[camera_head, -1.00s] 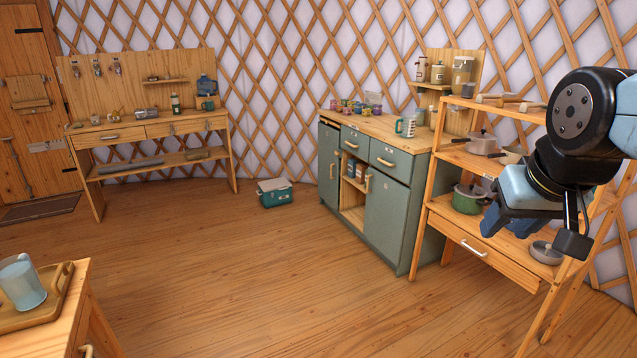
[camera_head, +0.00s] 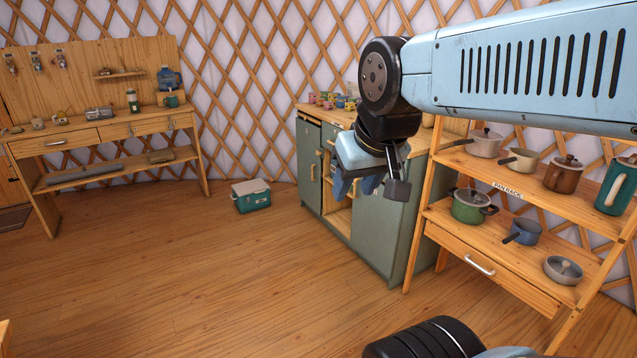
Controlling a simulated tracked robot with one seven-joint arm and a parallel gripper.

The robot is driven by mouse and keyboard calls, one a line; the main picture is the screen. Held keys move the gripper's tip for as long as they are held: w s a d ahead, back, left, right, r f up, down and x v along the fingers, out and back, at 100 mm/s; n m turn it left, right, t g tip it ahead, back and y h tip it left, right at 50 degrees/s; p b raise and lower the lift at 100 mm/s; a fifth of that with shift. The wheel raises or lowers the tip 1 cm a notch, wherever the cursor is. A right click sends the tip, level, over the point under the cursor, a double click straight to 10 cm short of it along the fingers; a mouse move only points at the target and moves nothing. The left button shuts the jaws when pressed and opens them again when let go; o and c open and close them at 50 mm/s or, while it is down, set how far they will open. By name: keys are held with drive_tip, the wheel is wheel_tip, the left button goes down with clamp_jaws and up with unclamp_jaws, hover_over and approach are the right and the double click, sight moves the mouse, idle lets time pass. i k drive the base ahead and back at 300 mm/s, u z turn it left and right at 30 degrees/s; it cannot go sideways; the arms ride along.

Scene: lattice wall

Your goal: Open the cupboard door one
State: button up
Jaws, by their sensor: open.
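The grey-green cupboard stands against the lattice wall, with a wooden top. Its narrow left door (camera_head: 308,165) looks shut and has a pale upright handle (camera_head: 313,172). Its right door (camera_head: 385,232) also looks shut; my arm hides its upper part and handle. I cannot read which is door one. An open wooden-shelved bay (camera_head: 341,218) lies between the doors. My gripper (camera_head: 356,187) is open and empty, pointing down. In the picture it overlaps the drawers and upper right door; I see no contact with the cupboard.
A wooden pan rack (camera_head: 468,237) with several pots stands right of the cupboard. A teal cool box (camera_head: 251,196) sits on the floor to its left. A workbench (camera_head: 110,135) is at the back left. The floor (camera_head: 230,280) before the cupboard is clear.

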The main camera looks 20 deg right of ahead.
sight(376, 228)
drive_tip(key=z, duration=0.1)
drive_tip(key=i, duration=1.15)
drive_tip(key=z, duration=0.7)
drive_tip(key=i, duration=0.8)
drive_tip(key=z, duration=0.45)
drive_tip(key=k, duration=0.9)
drive_tip(key=z, duration=0.25)
drive_tip(key=i, duration=0.9)
drive_tip(key=u, duration=0.15)
